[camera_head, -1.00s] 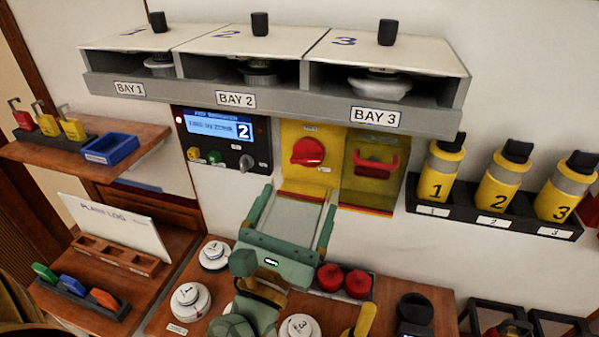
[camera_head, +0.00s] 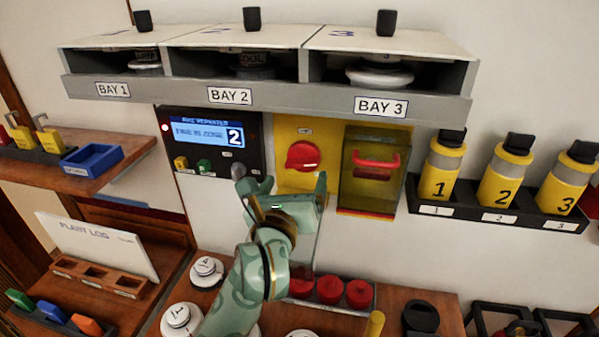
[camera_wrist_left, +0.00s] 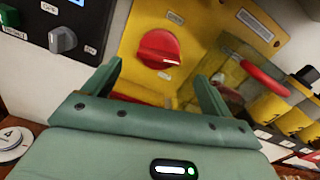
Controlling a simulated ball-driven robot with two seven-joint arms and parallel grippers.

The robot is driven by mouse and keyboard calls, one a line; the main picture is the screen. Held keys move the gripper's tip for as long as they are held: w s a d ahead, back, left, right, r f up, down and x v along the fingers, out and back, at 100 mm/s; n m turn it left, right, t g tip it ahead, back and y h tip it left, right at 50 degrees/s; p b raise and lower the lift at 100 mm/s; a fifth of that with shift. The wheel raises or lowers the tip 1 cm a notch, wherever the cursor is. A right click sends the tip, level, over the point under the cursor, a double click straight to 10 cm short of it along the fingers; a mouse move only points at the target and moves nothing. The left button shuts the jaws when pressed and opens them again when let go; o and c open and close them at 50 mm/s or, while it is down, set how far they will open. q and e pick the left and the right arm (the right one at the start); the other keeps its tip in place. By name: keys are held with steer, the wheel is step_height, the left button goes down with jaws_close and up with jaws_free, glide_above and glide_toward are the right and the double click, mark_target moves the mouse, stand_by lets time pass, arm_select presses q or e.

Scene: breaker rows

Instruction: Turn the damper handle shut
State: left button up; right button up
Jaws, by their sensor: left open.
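A red turn handle (camera_head: 303,156) sits on a yellow wall plate (camera_head: 291,185) below the bays. In the left wrist view the red handle (camera_wrist_left: 159,50) lies roughly level, tilted slightly. My left gripper (camera_head: 281,178) is open and empty, just below the red handle. In the left wrist view its two fingers (camera_wrist_left: 159,72) stand apart on either side below the handle, not clasping it. The wording on the plate's labels is too small to read. My right gripper is not in view.
A red bar (camera_head: 375,162) with a tinted clear box (camera_head: 355,190) is close on the right. A black panel (camera_head: 215,140) with a grey knob (camera_head: 238,170) is close on the left. Red cylinders (camera_head: 330,290) stand below; yellow bottles (camera_head: 505,175) are at the right.

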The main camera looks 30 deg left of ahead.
mark_target(300, 165)
arm_select(q)
steer(key=x, duration=0.4)
steer(key=shift+a, duration=0.15)
steer(key=shift+w, duration=0.45)
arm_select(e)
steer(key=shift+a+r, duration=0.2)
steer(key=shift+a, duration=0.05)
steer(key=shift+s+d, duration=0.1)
